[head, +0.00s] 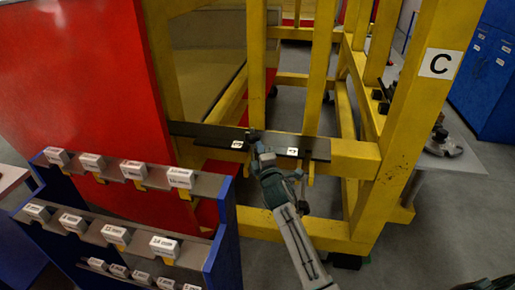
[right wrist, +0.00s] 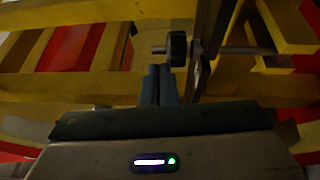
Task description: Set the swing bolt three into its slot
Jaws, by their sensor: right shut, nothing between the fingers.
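My right gripper (head: 254,138) is at the dark plate (head: 322,148) on the yellow frame, close to the left of its two small white labels. In the right wrist view its fingers (right wrist: 157,82) are shut with nothing between them. Just beyond and to the right of the fingertips is a bolt with a dark round nut (right wrist: 178,48) and a rod running to the right; it looks like a swing bolt. Its number cannot be read, and I cannot tell whether it sits in its slot. In the head view the gripper hides this spot. My left gripper is not in view.
A blue-sided rack (head: 228,240) with several white labelled boxes stands at the lower left. A large red panel (head: 70,75) fills the left. Yellow posts (head: 415,110) surround the plate, one marked C.

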